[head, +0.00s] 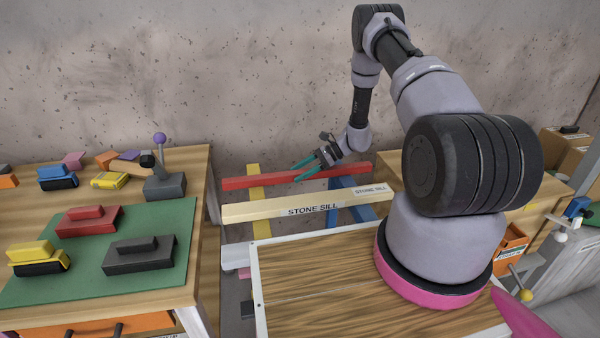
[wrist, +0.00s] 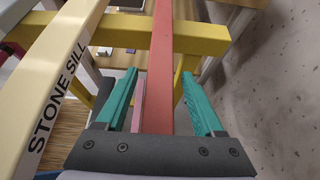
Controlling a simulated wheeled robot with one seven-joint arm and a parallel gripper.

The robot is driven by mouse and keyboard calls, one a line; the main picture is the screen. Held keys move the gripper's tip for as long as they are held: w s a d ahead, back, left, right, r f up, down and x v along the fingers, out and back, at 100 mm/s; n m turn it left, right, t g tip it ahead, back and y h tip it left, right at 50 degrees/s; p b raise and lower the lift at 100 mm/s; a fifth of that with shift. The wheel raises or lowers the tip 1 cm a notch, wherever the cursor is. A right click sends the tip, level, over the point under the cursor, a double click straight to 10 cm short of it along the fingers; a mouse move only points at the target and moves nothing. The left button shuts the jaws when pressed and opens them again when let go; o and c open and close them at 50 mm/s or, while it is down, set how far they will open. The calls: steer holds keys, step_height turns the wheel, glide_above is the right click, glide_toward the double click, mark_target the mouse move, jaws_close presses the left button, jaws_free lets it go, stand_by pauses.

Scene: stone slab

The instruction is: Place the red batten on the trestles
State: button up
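The red batten (head: 245,182) lies across the yellow trestle (head: 253,172) and the blue trestle (head: 350,212), behind and roughly parallel to the pale stone sill (head: 262,211). In the wrist view the red batten (wrist: 161,60) crosses over the yellow trestle's top bar (wrist: 202,38) and appears to rest on it. My gripper (head: 296,173) is over the batten's middle. In the wrist view its teal fingers (wrist: 158,76) are spread, one on each side of the batten, with gaps visible. A pink strip (wrist: 138,112) shows beside the left finger; I cannot tell what it is.
The lettered sill also shows in the wrist view (wrist: 52,95), left of the fingers. A concrete wall (head: 200,70) stands close behind.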

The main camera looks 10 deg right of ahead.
steer(key=shift+d+r, duration=0.15)
steer(key=shift+r, duration=0.1)
steer(key=v, duration=1.1)
steer(key=shift+d+r, duration=0.15)
steer(key=shift+d, duration=0.1)
steer(key=shift+r, duration=0.3)
steer(key=s+a+r+n+h, duration=0.1)
steer(key=s+r+n+h, duration=0.1)
steer(key=r, duration=0.7)
steer(key=s+a+r+n+h, duration=0.1)
steer(key=s+a+r+n, duration=0.15)
steer(key=r, duration=0.65)
steer(key=s+a+r+n+h, duration=0.1)
steer(key=s+r+n+h, duration=0.15)
steer(key=r, duration=0.65)
steer(key=s+r+n+t+h, duration=0.2)
steer(key=s+r+n+t, duration=0.1)
steer(key=s+r, duration=0.5)
steer(key=s+r+n+t+h, duration=0.2)
steer(key=s+r, duration=0.6)
steer(key=s, duration=0.7)
steer(key=shift+n+t+h, duration=0.35)
steer(key=shift+n+t, duration=0.55)
steer(key=shift+t, duration=0.2)
